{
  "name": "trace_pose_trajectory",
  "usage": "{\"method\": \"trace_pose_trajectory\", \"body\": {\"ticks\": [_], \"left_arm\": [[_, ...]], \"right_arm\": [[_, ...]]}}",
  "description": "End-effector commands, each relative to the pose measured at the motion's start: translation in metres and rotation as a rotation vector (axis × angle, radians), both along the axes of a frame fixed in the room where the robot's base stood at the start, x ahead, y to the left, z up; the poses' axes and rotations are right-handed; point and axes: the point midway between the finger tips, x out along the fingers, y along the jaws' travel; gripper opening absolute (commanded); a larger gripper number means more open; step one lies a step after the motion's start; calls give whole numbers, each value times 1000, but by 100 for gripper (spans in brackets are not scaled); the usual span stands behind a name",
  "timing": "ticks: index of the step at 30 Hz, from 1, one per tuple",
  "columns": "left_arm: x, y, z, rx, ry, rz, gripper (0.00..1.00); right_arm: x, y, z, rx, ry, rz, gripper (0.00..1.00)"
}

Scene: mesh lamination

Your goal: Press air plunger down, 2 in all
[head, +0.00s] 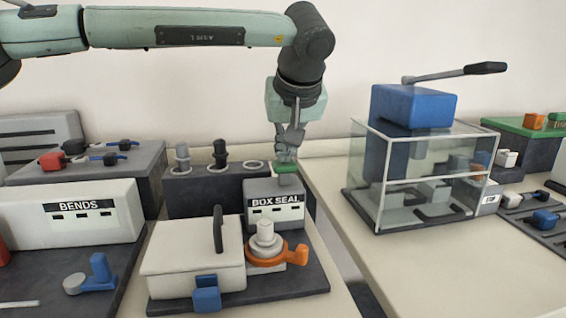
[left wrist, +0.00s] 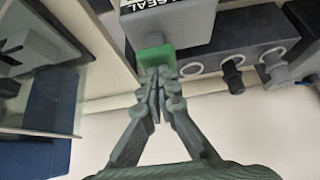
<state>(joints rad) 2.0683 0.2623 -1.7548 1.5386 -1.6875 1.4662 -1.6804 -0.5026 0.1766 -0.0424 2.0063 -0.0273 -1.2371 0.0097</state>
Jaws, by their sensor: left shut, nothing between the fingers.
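A small green cap (head: 287,168) sits on top of the grey BOX SEAL unit (head: 274,203); I take it for the air plunger. My left gripper (head: 286,152) points down from above it, fingers shut and empty. In the left wrist view the shut fingertips (left wrist: 158,82) are right at the edge of the green cap (left wrist: 156,59). I cannot tell whether they touch it. My right gripper is in neither view.
A white lidded box (head: 193,260) and an orange-handled clamp (head: 275,252) stand in front of the BOX SEAL unit. Dark plugs and rings (head: 220,152) stand to its left. A glass case (head: 420,205) with a blue lever press (head: 413,105) stands at right.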

Motion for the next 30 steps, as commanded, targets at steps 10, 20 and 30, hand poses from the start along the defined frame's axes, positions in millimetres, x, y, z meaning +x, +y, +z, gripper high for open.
{"method": "trace_pose_trajectory", "body": {"ticks": [10, 20, 30], "left_arm": [[0, 0, -18, 1, 3, 0, 0], [-1, 0, -28, 1, 5, 0, 0], [-1, 0, -15, 1, 5, 0, 0]], "right_arm": [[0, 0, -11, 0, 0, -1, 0], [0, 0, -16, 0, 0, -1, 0], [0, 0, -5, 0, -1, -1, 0]]}}
